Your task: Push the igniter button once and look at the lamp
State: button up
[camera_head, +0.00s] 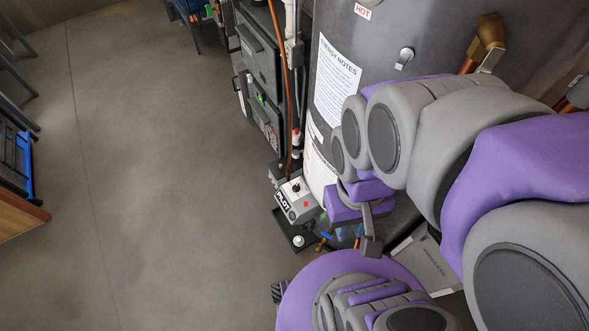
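The pilot box (297,204) is a small grey-and-white box marked "PILOT", low at the foot of the large grey tank. A black knob (296,187) sits on its top. A small red spot (306,203) shows on its face; I cannot tell whether it is the button or the lamp. A small pale round piece with a green tint (298,240) sits on a dark base below the box. My gripper (371,240) is just right of the box, pointing down, apart from it in the picture. Its fingers overlap, so its opening is unclear.
The grey tank (340,75) carries an "ENERGY NOTES" sheet. A dark furnace cabinet (262,60) and a copper pipe (279,40) stand left of it. A grey box (428,262) lies behind my arm. The floor (150,180) at left is clear.

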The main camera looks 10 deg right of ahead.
jog(key=shift+a, duration=0.15)
grip_shut()
dwell(1.1)
